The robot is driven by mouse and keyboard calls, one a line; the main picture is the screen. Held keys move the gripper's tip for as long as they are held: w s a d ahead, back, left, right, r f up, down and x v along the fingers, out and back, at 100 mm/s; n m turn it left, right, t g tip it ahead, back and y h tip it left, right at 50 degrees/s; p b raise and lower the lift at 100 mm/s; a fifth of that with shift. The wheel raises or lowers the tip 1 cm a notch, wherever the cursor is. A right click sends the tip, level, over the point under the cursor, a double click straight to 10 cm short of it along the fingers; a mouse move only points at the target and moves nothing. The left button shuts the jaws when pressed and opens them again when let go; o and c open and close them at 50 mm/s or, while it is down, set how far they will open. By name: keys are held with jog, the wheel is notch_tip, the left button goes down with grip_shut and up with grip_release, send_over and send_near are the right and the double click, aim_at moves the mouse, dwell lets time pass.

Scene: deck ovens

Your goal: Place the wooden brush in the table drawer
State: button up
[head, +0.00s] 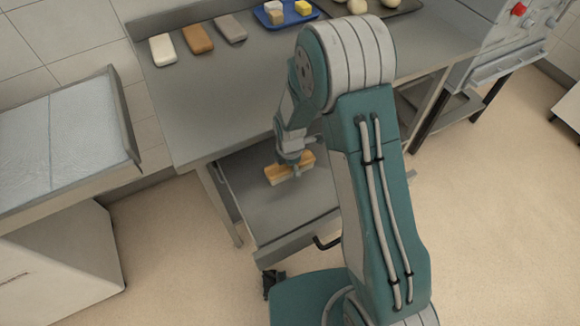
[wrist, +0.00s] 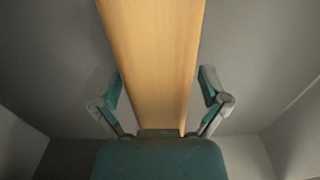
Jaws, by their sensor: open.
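The wooden brush (head: 276,175) is a light wooden block inside the open table drawer (head: 290,212), over the drawer's grey floor. It appears to lie on that floor. My gripper (head: 291,160) is right above the brush, pointing down. In the wrist view the brush (wrist: 152,60) runs as a long pale wooden strip between the two fingers of my gripper (wrist: 160,88). The fingers are spread, with a gap on each side of the wood. The brush's lower end is hidden behind the gripper body in that view.
The grey table (head: 215,95) bears a white block (head: 163,50), a brown block (head: 198,39), a grey block (head: 230,29), a blue tray (head: 300,17) and a dark tray with dough balls (head: 405,6). A rack (head: 125,110) stands left. The drawer has a dark handle (head: 327,244).

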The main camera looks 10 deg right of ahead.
notch_tip(320, 180, up, 12)
jog(key=shift+r, duration=0.1)
jog(key=s+d+r+m+t, duration=0.1)
jog(key=s+d+r+m, duration=0.3)
jog(key=r, duration=0.4)
jog(key=s+d+r+m+t, duration=0.2)
jog(key=s+r+m, duration=0.1)
jog(key=r+m, duration=0.35)
jog(key=s+d+r+m+t, duration=0.1)
jog(key=s+d+r+m, duration=0.1)
jog(key=s+m, duration=0.4)
jog(key=s+d+r+m+t, duration=0.1)
jog(key=s+d+r+m, duration=0.1)
jog(key=s+r+m, duration=0.3)
jog(key=shift+s+d+r+m+t, duration=0.25)
jog(key=shift+s+m, duration=0.3)
jog(key=shift+s, duration=0.7)
